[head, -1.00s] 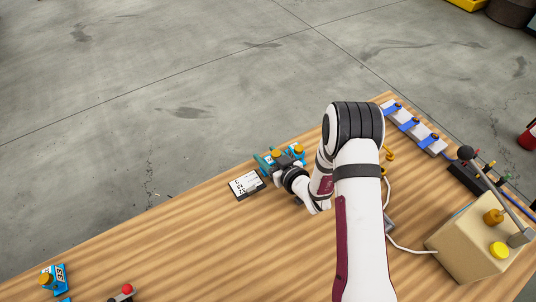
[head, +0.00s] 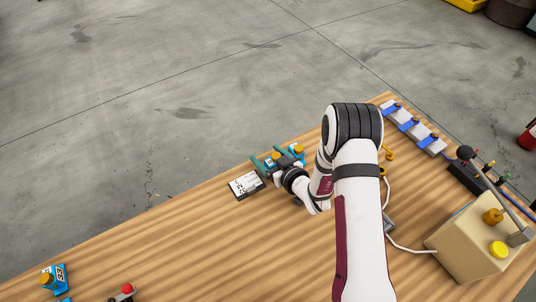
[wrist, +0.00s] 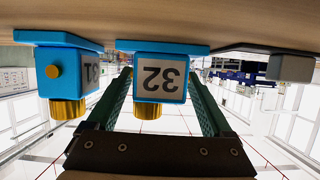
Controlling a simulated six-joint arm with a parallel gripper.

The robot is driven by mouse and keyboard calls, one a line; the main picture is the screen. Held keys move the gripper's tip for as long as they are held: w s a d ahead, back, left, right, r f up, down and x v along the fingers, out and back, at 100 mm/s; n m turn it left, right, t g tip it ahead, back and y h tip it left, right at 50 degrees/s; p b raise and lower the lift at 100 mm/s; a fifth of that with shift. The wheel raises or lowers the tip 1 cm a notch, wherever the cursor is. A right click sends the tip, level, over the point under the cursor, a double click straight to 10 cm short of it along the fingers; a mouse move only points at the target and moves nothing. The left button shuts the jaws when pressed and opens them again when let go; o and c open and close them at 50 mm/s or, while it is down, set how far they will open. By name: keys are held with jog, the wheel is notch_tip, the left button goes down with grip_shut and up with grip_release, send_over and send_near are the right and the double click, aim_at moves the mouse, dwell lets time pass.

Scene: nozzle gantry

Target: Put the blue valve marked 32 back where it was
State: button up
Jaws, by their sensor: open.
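The blue valve marked 32 (wrist: 160,78) fills the middle of the wrist view, which is upside down; it has a gold knob and its flange rests on the wooden table. In the head view it (head: 270,165) is small and partly hidden by my gripper (head: 272,160). My gripper (wrist: 160,82) is open, one green finger on each side of the valve body, with narrow gaps. A second blue valve, marked 31 (wrist: 70,75), stands beside it at left in the wrist view; in the head view it (head: 298,149) is just beyond the gripper.
Another blue valve (head: 53,278) and a red-knobbed part (head: 123,292) are at bottom left. A beige box (head: 478,245), a white strip with blue pieces (head: 413,129) and a cable are at right. The middle-left table is clear.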

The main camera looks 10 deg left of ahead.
jog(key=shift+f, duration=0.4)
jog(key=shift+a+r, duration=0.1)
jog(key=shift+r, duration=0.15)
jog(key=v, duration=1.2)
jog(key=shift+r, duration=0.35)
jog(key=w+d+r+m+h, duration=0.3)
jog(key=d+h, duration=0.3)
jog(key=d, duration=0.2)
jog(key=s+d+r+m+g+h, duration=0.4)
jog(key=s+d+r+m, duration=0.1)
jog(key=s+d, duration=0.2)
jog(key=s+a+r+m+g+y, duration=0.1)
jog(key=s+a+r+m+g, duration=0.1)
jog(key=s, duration=0.8)
jog(key=s+a+r+m+g+y, duration=0.1)
jog(key=s+a+r+m+g, duration=0.1)
jog(key=s+r, duration=0.4)
jog(key=s+m+g, duration=0.1)
jog(key=s+m, duration=0.1)
jog(key=s, duration=0.3)
jog(key=shift+a+g, duration=0.25)
jog(key=shift+g, duration=0.15)
